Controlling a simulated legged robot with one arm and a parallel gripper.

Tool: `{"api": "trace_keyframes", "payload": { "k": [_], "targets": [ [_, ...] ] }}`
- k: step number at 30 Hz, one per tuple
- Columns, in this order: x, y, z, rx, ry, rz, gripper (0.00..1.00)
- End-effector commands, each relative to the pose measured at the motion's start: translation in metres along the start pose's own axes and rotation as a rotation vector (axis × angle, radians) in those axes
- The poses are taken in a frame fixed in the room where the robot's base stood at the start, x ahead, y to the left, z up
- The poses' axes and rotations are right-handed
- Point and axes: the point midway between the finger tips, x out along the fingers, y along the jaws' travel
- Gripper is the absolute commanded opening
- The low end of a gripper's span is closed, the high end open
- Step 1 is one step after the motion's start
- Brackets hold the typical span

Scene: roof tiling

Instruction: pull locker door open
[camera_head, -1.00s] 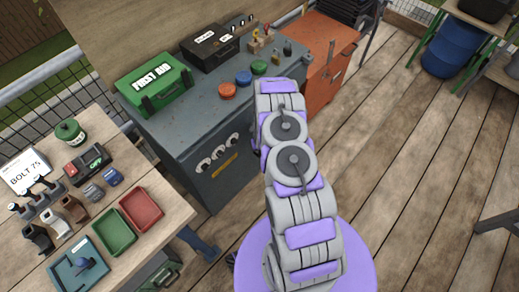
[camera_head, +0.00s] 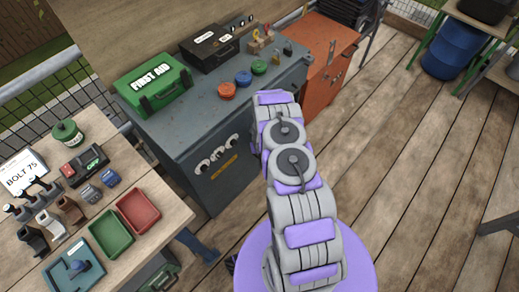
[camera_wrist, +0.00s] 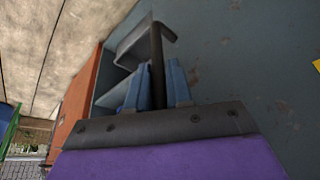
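The locker (camera_head: 195,118) is a grey-blue metal cabinet at the centre left of the head view. Its front carries round fittings and a yellow label. In the wrist view the door (camera_wrist: 240,60) is the worn blue-grey panel on the right. A dark bar handle (camera_wrist: 157,55) stands out from it. To its left a gap shows a lighter inside with a shelf, so the door looks ajar. My gripper (camera_wrist: 158,80) has its two blue fingers close on either side of the handle and appears shut on it. In the head view my arm hides the gripper and handle.
An orange cabinet (camera_head: 325,65) stands right of the locker. A first aid case (camera_head: 152,85) and a black case (camera_head: 208,47) sit on top. A wooden table (camera_head: 155,245) with trays is at left. The plank floor (camera_head: 420,190) at right is clear.

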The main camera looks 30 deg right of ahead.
Motion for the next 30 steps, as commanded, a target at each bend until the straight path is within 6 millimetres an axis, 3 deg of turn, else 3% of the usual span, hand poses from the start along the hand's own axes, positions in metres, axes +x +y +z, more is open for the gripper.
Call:
{"api": "trace_keyframes", "payload": {
  "k": [6, 23, 30],
  "targets": [
    [0.0, 0.0, 0.0, 0.0, 0.0, 0.0, 0.0],
    [-0.002, 0.002, 0.003, 0.01, 0.0, 0.004, 0.0],
    [-0.013, 0.011, 0.027, 0.075, -0.007, 0.031, 0.0]
  ]
}}
